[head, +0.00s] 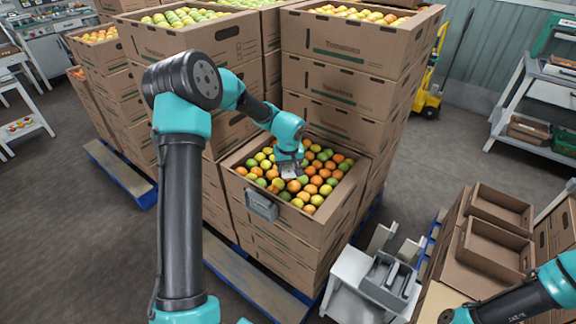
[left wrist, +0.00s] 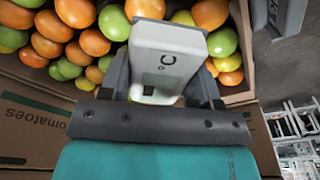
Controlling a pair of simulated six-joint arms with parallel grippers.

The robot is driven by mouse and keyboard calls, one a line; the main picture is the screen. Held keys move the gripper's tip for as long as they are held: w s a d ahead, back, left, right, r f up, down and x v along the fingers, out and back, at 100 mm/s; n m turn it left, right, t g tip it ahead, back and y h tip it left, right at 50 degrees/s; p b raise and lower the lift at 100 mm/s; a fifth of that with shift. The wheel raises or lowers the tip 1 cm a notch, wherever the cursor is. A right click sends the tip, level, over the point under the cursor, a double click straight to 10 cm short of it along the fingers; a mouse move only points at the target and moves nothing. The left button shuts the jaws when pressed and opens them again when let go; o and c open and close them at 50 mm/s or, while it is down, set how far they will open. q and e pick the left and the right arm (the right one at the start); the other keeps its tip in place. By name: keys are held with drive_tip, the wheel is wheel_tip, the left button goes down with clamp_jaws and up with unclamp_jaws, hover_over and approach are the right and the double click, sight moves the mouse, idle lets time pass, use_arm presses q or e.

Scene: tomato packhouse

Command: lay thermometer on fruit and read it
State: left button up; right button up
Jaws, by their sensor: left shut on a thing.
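My left gripper (head: 289,172) is low over the open tomato box (head: 316,228) and is shut on a white thermometer. In the left wrist view the thermometer (left wrist: 168,50) sits between the dark fingers, with a "°C" mark facing the camera; I see no number on it. In the head view the tomatoes (head: 312,190) fill the box. I cannot tell whether the thermometer touches the fruit. My right arm shows at the lower right, but its gripper is out of view.
A grey holder (head: 262,206) hangs on the box's front wall. Taller stacks of tomato boxes (head: 350,75) stand behind and to the left. A white stand with grey trays (head: 385,280) is at the front right, near empty brown crates (head: 497,240). Blue pallets (head: 115,172) lie on the floor.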

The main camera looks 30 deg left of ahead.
use_arm(q)
drive_tip(key=w+a, duration=0.1)
drive_tip(key=w, duration=0.2)
drive_tip(key=w+a, duration=0.1)
drive_tip(key=shift+w+a+f, duration=0.15)
drive_tip(key=shift+a+f, duration=0.1)
drive_tip(key=shift+a, duration=0.05)
drive_tip(key=shift+f, duration=1.75)
drive_tip(key=o, duration=1)
drive_tip(key=shift+f, duration=0.15)
drive_tip(key=r, duration=0.8)
drive_tip(key=s+d+r, duration=0.1)
drive_tip(key=r, duration=0.3)
drive_tip(key=shift+s+r, duration=0.1)
drive_tip(key=shift+r, duration=0.05)
idle(1.7)
